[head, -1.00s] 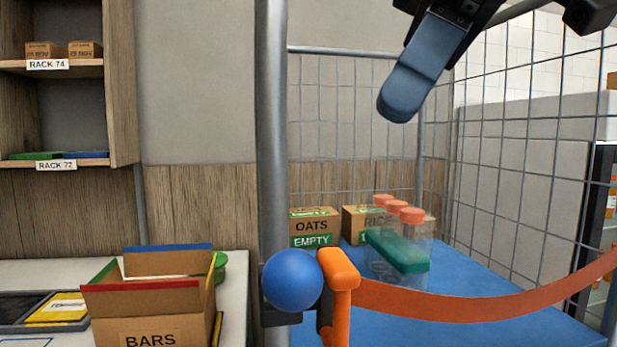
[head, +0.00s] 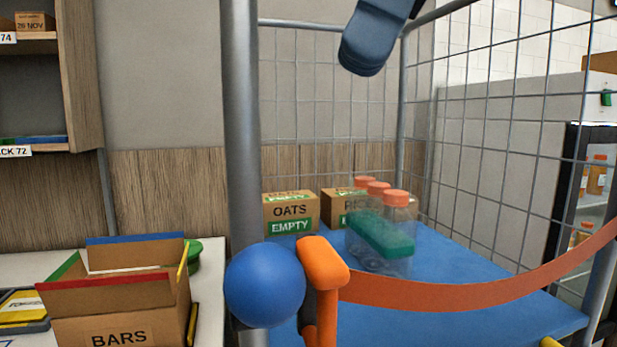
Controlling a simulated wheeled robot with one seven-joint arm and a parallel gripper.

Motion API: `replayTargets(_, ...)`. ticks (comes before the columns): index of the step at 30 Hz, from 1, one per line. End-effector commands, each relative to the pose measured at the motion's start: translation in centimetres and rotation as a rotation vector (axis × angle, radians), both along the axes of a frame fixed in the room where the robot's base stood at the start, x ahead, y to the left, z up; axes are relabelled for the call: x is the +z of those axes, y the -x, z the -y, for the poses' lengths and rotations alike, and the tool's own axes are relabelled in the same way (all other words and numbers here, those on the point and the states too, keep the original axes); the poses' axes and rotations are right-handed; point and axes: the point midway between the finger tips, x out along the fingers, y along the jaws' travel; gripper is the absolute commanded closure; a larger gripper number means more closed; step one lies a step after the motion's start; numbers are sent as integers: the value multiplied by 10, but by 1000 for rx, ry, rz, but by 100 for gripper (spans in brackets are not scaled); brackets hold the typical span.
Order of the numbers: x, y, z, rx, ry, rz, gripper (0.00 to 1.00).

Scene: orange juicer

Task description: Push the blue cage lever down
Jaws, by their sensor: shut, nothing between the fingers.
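The blue cage lever shows as a round blue ball knob (head: 264,285) at the front post of the wire cage, low in the middle of the head view. It sits left of an orange strap clip (head: 322,264). My gripper (head: 362,62) hangs at the top of the view, right of and well above the knob. Its dark blue fingers are shut with nothing between them, and it touches nothing that I can see. The lever's arm behind the knob is hidden.
An orange strap (head: 440,287) hangs across the cage front. Inside, boxes marked OATS (head: 291,211) and RICE and clear bottles with orange caps (head: 396,198) stand on a blue shelf (head: 455,320). A BARS box (head: 118,310) stands at left.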

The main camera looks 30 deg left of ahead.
Motion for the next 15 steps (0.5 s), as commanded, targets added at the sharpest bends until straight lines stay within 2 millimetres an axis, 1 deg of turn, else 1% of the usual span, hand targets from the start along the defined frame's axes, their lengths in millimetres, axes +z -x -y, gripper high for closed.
replayTargets(1,-11,5,-2,4,-1,-3,100)
replayTargets(10,-59,34,-12,0,2,0,100)
replayTargets(15,-71,52,-7,-1,2,2,100)
